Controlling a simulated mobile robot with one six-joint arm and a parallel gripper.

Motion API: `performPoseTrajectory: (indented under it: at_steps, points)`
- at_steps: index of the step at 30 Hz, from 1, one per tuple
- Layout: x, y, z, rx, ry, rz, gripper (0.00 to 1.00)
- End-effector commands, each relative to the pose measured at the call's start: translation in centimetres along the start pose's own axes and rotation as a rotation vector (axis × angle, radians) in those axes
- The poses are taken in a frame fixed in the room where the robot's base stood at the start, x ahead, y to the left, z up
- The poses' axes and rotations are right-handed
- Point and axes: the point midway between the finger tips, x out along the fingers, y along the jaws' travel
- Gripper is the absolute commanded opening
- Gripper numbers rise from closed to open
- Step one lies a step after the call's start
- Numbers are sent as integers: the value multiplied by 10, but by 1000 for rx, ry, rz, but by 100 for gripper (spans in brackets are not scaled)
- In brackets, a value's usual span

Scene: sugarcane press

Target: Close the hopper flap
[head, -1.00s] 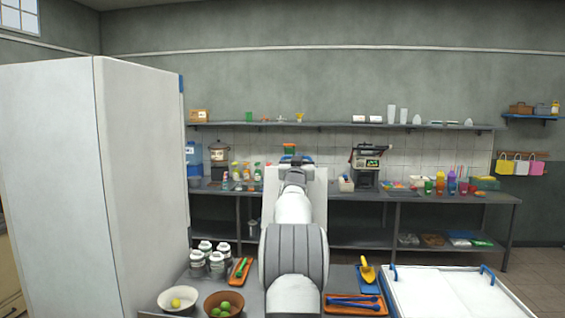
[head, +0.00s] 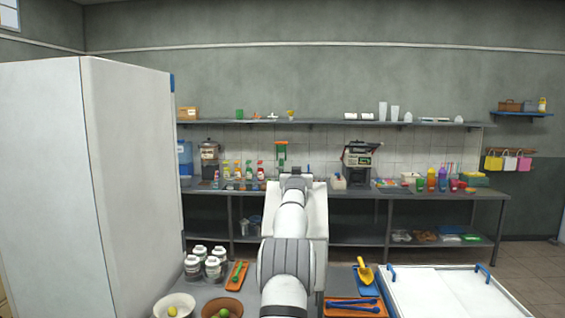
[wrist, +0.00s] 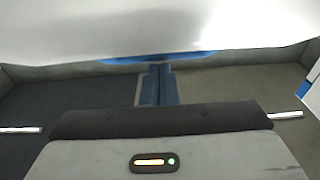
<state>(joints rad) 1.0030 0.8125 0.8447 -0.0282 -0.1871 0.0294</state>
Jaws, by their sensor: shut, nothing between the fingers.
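My gripper (wrist: 160,70) shows in the wrist view as two blue fingers pressed together, with nothing between them. A large pale surface (wrist: 160,25) with a blue edge fills the top of that view, just beyond the fingertips; I cannot tell whether they touch. In the head view a white, box-like body (head: 317,210) stands behind my arm, which hides its middle. A green and orange piece (head: 281,152) shows upright above my arm. I cannot tell for sure which part is the hopper flap, or its angle.
A back counter carries bottles (head: 249,170), a dark machine (head: 361,165) and colourful cups (head: 442,180). A tall white cabinet (head: 130,180) blocks the left. In front are jars (head: 205,262), bowls (head: 174,304), an orange tray (head: 335,310) and a white lidded chest (head: 440,295).

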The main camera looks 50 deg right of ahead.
Motion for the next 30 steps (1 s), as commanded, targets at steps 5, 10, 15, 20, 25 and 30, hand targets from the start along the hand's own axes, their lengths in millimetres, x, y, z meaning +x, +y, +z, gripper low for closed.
performPoseTrajectory:
  at_steps: [5, 10, 15, 20, 25, 30]
  points:
    - [17, 4, 10, 1, -111, 2, 0]
    - [27, 4, 33, 0, -192, 8, 0]
    - [34, 4, 47, 1, -248, 6, 0]
    - [36, 3, 54, 1, -280, 3, 0]
    - [37, 2, 57, 1, -295, 1, 0]
    - [37, 1, 58, 1, -297, 0, 0]
